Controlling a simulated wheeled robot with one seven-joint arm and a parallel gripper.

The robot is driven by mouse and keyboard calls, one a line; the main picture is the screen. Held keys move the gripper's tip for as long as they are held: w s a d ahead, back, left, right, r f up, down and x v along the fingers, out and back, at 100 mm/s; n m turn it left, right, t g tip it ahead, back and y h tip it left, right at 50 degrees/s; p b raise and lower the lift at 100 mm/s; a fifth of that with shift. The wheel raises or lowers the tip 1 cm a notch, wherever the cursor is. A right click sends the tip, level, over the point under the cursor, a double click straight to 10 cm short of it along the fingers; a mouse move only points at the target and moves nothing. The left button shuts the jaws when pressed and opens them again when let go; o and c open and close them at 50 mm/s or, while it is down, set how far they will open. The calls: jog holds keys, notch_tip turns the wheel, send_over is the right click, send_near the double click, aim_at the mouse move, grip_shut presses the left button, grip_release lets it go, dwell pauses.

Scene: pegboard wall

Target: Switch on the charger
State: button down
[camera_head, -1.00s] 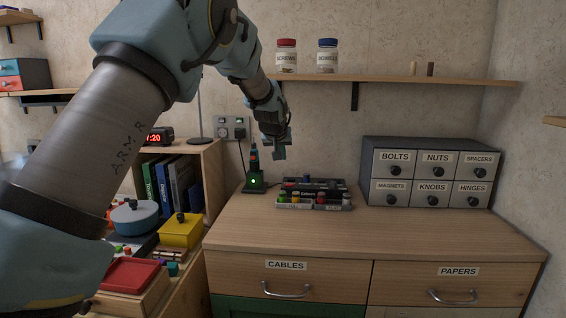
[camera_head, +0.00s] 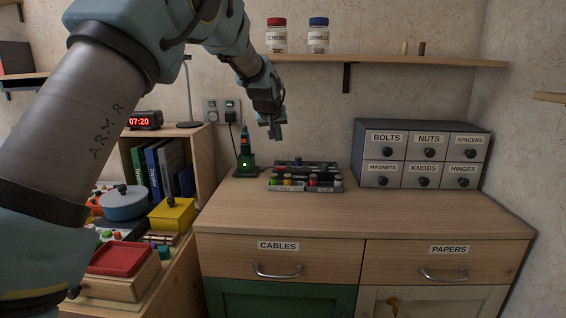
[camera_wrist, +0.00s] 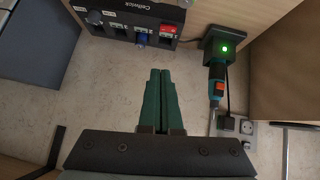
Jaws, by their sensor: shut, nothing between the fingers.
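A small dark green unit (camera_head: 248,170) with a lit green light stands at the back left of the cabinet top, with a teal and orange tool upright in it. It also shows in the wrist view (camera_wrist: 222,52). A dark box marked "Cellwick" (camera_wrist: 113,17), with slots and coloured parts, is in the wrist view's top and beside the green unit in the head view (camera_head: 305,165). I cannot tell which is the charger. My gripper (camera_head: 274,133) is shut and empty, above and apart from both; its green fingers (camera_wrist: 160,72) touch nothing.
A wall socket plate (camera_head: 222,111) with a black plug and cord is behind the green unit. A labelled drawer block (camera_head: 422,128) stands right. A shelf (camera_head: 385,59) with jars is above. The cabinet top's front (camera_head: 370,215) is clear.

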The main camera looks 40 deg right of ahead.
jog(key=p, duration=0.3)
send_over(283, 171)
notch_tip(283, 171, down, 7)
jog(key=shift+w+a+f, duration=0.1)
jog(key=shift+w, duration=0.05)
jog(key=shift+s+f+p, duration=0.25)
jog(key=shift+f+p, duration=0.4)
jog(key=shift+f, duration=1.25)
